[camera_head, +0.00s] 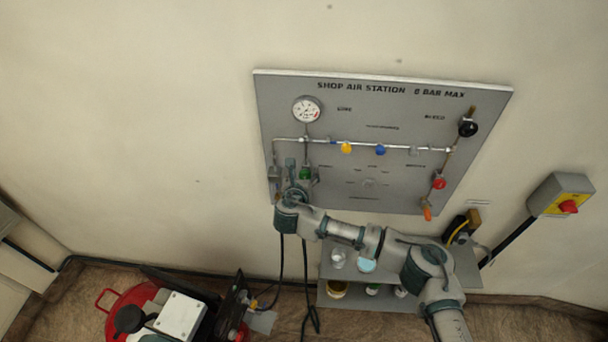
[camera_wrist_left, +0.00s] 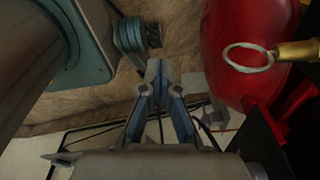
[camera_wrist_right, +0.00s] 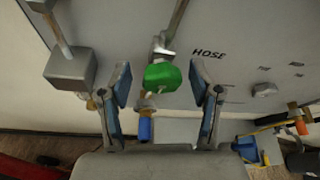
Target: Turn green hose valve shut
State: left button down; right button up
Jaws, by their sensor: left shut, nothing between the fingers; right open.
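The green hose valve (camera_wrist_right: 162,77) is on the grey panel, below the HOSE label's level, in the right wrist view. It also shows small in the head view (camera_head: 305,174). My right gripper (camera_wrist_right: 165,80) is open, with one finger on each side of the green valve and visible gaps to both; I cannot tell how far in depth the tips are from it. In the head view my right gripper (camera_head: 297,176) is at the panel's lower left. My left gripper (camera_wrist_left: 160,75) is shut and empty, low near the floor in the left wrist view. It is not in the head view.
The panel (camera_head: 340,115) carries a gauge (camera_head: 306,110), a yellow valve (camera_head: 346,147), a blue valve (camera_head: 380,150) and a red valve (camera_head: 439,183). A blue fitting (camera_wrist_right: 145,128) hangs below the green valve. A red tank (camera_wrist_left: 235,50) is beside my left gripper. Shelves (camera_head: 345,302) stand below.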

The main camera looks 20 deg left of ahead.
jog(key=c, duration=1.1)
jog(key=shift+d+m+y+p, duration=0.25)
jog(key=shift+m+y, duration=0.35)
jog(key=shift+m, duration=0.3)
jog(key=shift+c, duration=0.2)
jog(key=shift+a+m+g+y, duration=0.1)
jog(key=shift+m+g+y, duration=0.2)
jog(key=shift+m+y, duration=0.6)
jog(key=o, duration=1.1)
jog(key=shift+o, duration=0.2)
jog(key=v, duration=1.1)
jog(key=shift+s, duration=0.4)
